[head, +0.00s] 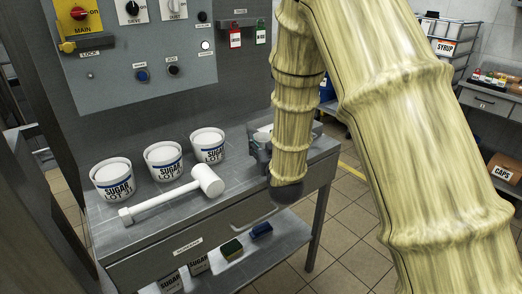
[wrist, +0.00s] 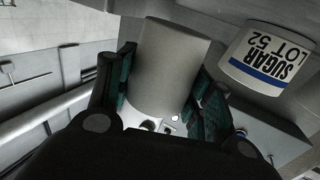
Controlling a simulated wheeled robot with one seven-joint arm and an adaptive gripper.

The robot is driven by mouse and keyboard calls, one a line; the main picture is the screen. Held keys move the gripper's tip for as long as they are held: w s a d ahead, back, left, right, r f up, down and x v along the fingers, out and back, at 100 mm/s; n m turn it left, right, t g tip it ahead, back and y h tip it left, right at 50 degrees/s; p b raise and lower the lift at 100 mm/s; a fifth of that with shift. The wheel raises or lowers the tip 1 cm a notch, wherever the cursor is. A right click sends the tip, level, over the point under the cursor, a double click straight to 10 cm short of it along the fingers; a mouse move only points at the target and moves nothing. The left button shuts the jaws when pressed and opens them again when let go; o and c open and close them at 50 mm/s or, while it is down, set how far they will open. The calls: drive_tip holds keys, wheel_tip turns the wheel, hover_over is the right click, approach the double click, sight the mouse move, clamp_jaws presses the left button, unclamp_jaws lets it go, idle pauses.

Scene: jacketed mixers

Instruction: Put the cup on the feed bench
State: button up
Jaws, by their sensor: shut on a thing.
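In the wrist view my gripper (wrist: 160,95) is shut on a plain grey cylinder, which I take to be the cup (wrist: 172,65). Teal finger pads press on its two sides. In the head view my gripper (head: 262,160) is mostly hidden behind my arm, at the right end of a grey bench (head: 130,237). I cannot read the label on the bench front, nor tell whether the cup touches the bench top.
Several white sugar tubs, including one at the left (head: 114,180), stand on the bench behind a white mallet (head: 172,196). A tub (wrist: 268,60) is close to the cup in the wrist view. A control panel (head: 140,50) rises behind. A lower shelf holds sponges (head: 232,249).

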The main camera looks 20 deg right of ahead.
drive_tip(key=shift+w+f, duration=0.2)
drive_tip(key=shift+f, duration=1.6)
drive_tip(key=shift+f, duration=0.15)
drive_tip(key=o, duration=0.8)
